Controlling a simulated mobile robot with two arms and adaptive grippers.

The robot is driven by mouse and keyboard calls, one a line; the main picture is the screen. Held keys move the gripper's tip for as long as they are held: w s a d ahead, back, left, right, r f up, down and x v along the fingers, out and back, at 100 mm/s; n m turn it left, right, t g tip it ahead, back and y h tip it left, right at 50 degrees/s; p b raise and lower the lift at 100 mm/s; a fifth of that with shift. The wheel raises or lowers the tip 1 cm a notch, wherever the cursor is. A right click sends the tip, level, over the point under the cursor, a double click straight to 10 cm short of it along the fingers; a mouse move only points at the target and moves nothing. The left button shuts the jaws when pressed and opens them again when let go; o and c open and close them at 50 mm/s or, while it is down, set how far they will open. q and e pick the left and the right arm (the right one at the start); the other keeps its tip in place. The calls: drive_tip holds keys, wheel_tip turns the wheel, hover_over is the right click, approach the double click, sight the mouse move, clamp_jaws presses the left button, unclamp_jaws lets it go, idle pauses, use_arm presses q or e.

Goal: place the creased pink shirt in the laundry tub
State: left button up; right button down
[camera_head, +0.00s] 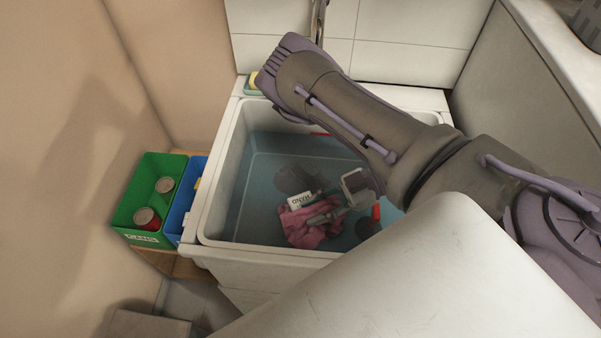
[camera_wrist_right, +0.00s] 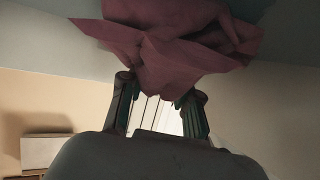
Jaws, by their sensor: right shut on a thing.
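The pink shirt (camera_head: 308,228) is crumpled and shows over the inside of the white laundry tub (camera_head: 213,222), near its front wall. My right gripper (camera_head: 328,216) points down over the tub and is shut on the shirt. In the right wrist view the bunched shirt (camera_wrist_right: 165,45) hangs at the fingertips of my right gripper (camera_wrist_right: 158,92). I cannot tell whether the cloth touches the water in the tub. My left gripper is not in view.
A white label reading HAND (camera_head: 300,200) shows beside the shirt. A dark patch (camera_head: 292,179) lies behind it. A green bin (camera_head: 128,207) with cans and a blue bin (camera_head: 180,213) stand left of the tub. A faucet (camera_head: 319,20) rises behind it, near a yellow sponge (camera_head: 253,80).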

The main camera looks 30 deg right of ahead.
sight(297, 213)
drive_tip(key=w+a+f, duration=0.2)
drive_tip(key=a, duration=0.1)
drive_tip(key=shift+w+a+f, duration=0.1)
drive_tip(key=shift+w+f, duration=0.15)
drive_tip(key=shift+f, duration=2)
drive_tip(key=shift+f+b, duration=0.65)
drive_tip(key=shift+b, duration=0.15)
drive_tip(key=c, duration=0.8)
unclamp_jaws()
drive_tip(key=shift+r, duration=0.1)
